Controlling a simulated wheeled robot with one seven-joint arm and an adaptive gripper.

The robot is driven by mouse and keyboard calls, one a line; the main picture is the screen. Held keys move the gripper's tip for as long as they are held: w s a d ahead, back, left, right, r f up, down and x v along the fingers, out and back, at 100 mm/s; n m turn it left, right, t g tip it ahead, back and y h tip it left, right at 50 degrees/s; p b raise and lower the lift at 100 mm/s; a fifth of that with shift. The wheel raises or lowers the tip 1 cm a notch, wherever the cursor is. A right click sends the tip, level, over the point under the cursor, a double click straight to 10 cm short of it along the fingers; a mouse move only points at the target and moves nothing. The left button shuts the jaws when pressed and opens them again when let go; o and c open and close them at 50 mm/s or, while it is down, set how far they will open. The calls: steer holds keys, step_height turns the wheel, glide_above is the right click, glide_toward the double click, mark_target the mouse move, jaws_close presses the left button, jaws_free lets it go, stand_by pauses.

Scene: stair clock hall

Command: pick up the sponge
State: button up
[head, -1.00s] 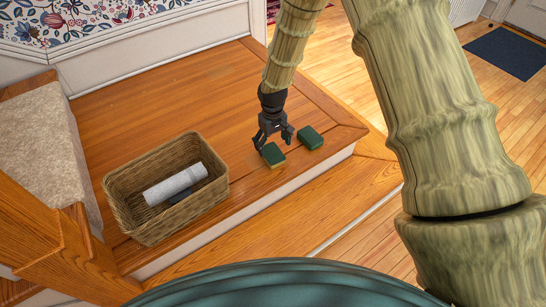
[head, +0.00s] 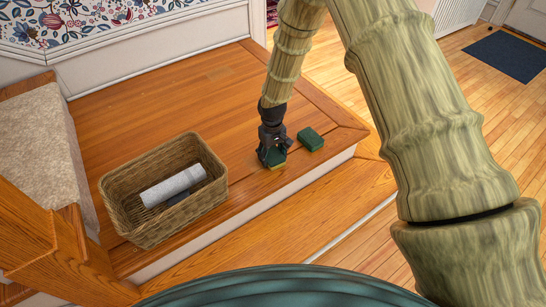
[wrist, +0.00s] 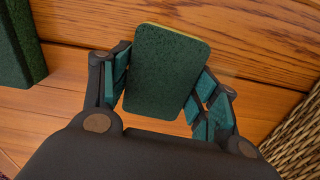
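The sponge (head: 277,166), dark green on top with a yellow layer beneath, lies on the wooden landing near its front edge. My gripper (head: 274,158) points down over it and hides much of it in the head view. In the wrist view the sponge (wrist: 167,70) sits between the two fingers of my gripper (wrist: 166,88). The teal pads are very close to its sides. The fingers look open around it; I cannot make out a firm grip.
A similar dark green block (head: 310,139) lies just right of the sponge; it shows at the left of the wrist view (wrist: 15,45). A wicker basket (head: 113,188) holding a pale roll (head: 173,187) stands to the left. A step drops off in front.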

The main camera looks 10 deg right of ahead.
mark_target(272, 154)
steer(key=shift+c, duration=0.5)
step_height(272, 154, up, 4)
steer(key=shift+r+p, duration=0.15)
steer(key=shift+p, duration=0.75)
steer(key=s+a+p, duration=0.2)
steer(key=s+a, duration=0.1)
steer(key=s, duration=1.2)
steer(key=shift+s+r+p, duration=0.35)
steer(key=shift+a, duration=0.1)
